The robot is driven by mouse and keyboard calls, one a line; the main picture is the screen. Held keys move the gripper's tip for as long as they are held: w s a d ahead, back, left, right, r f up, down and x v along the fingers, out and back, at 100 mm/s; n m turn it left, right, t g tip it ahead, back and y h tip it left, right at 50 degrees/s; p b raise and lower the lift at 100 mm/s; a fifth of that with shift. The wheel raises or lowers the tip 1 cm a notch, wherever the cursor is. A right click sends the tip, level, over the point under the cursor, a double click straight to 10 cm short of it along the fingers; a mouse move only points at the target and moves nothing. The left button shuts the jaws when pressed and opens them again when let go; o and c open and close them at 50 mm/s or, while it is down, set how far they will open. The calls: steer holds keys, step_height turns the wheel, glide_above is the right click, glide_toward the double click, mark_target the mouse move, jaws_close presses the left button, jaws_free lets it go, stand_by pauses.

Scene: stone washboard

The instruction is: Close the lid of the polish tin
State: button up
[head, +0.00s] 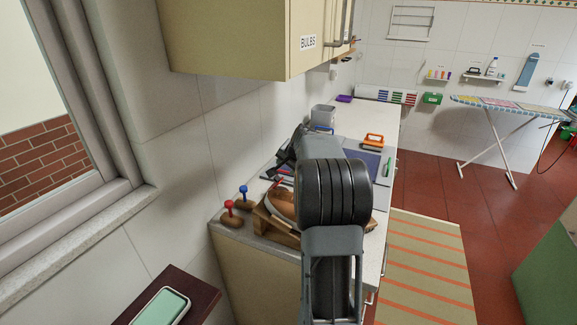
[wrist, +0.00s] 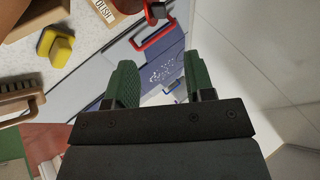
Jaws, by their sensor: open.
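My gripper (wrist: 160,82) is in the wrist view with its two green fingers spread apart and nothing between them. In the head view my own arm hides it. I cannot clearly pick out the polish tin or its lid in either view. A brown box (wrist: 112,7) with a label ending in "OLISH" is cut off by the top edge of the wrist view. A red and dark object (wrist: 155,11) is beside it. Beyond the fingers is a blue surface (wrist: 165,68) with a red handle-like bar (wrist: 153,36).
The counter (head: 236,237) runs along the wall under a cupboard (head: 240,35) labelled BULBS. Red-knobbed (head: 231,216) and blue-knobbed (head: 243,196) items stand at its near end. A yellow block (wrist: 57,46) and a brush (wrist: 20,99) show in the wrist view. The floor right of the striped rug is clear.

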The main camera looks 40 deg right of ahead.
steer(key=shift+s+a+r, duration=0.1)
steer(key=shift+s+r, duration=0.3)
steer(key=shift+r, duration=0.05)
steer(key=shift+c, duration=0.2)
